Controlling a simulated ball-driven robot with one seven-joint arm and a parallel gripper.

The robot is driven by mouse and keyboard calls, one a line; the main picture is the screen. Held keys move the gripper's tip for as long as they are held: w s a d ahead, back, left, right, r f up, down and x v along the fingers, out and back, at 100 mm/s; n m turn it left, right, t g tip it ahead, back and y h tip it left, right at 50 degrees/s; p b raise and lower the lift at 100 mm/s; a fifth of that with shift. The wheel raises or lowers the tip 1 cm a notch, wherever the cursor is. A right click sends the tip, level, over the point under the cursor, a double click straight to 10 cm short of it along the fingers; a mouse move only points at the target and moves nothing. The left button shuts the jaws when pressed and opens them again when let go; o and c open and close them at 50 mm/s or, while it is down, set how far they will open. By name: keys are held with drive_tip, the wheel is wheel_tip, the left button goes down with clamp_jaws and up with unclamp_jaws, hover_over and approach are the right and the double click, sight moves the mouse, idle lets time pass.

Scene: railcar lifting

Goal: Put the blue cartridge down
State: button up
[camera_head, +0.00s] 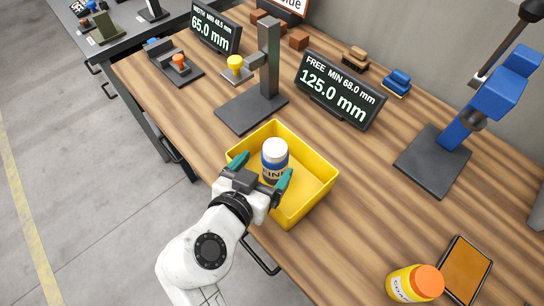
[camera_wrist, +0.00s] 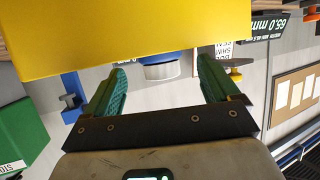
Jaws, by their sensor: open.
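The blue cartridge (camera_head: 274,160) is a small bottle with a white cap and a label that seems to read "FINE". It stands upright inside the yellow bin (camera_head: 316,200). My gripper (camera_head: 262,169) is open at the bin's near side, with one green finger on each side of the cartridge in the picture. Neither finger visibly grips it. In the wrist view, the cartridge's white and blue top (camera_wrist: 160,69) shows between the fingers, past the edge of the yellow bin (camera_wrist: 130,32). The bin hides the cartridge's lower part there.
An orange-capped yellow bottle (camera_head: 414,284) and a flat orange-screened device (camera_head: 466,268) lie at the front right. A dark stand (camera_head: 265,75) and the 125.0 mm display (camera_head: 338,90) stand behind the bin. A blue stand (camera_head: 490,95) is at the right. Bare wood lies right of the bin.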

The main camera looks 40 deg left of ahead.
drive_tip(key=v, duration=0.6)
drive_tip(key=shift+b, duration=0.3)
